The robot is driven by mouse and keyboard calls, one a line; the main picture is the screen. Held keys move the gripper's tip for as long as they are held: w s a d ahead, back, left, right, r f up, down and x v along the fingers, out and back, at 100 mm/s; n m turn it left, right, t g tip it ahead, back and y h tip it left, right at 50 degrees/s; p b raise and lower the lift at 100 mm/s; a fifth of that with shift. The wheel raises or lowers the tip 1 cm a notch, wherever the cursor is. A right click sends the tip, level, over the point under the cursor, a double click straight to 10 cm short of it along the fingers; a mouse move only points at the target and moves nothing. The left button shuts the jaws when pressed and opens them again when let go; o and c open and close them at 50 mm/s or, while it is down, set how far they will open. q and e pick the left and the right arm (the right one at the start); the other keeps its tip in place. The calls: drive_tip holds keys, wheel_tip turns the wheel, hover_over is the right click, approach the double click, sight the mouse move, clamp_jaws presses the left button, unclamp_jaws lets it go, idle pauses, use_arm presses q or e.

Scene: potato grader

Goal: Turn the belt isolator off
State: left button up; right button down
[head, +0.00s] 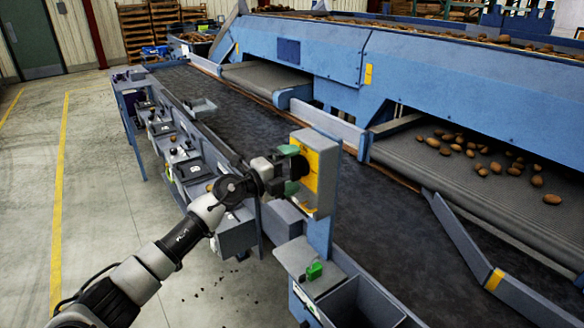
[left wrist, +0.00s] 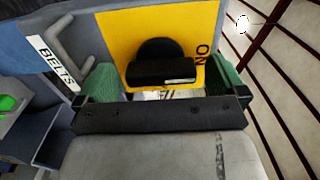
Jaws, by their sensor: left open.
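The belt isolator is a grey box (head: 326,190) with a yellow plate (head: 315,160) and a black rotary handle, standing on a blue post beside the belt. In the left wrist view the yellow plate (left wrist: 198,25) carries the word ON at its right edge, and a BELTS label (left wrist: 53,62) is at left. The black handle (left wrist: 160,72) lies crosswise there, a pale mark towards its right end. My left gripper (head: 289,170) is open at the plate, its green fingers either side of the handle; contact cannot be told. My right gripper is out of view.
A small box with a green button (head: 314,271) stands below the isolator. Control boxes line the dark belt (head: 230,105). Potatoes (head: 480,152) lie on a side conveyor at right. The concrete floor (head: 110,180) at left is clear.

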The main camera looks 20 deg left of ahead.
use_arm(q)
drive_tip(key=shift+d, duration=0.1)
drive_tip(key=shift+w, duration=0.1)
drive_tip(key=c, duration=0.9)
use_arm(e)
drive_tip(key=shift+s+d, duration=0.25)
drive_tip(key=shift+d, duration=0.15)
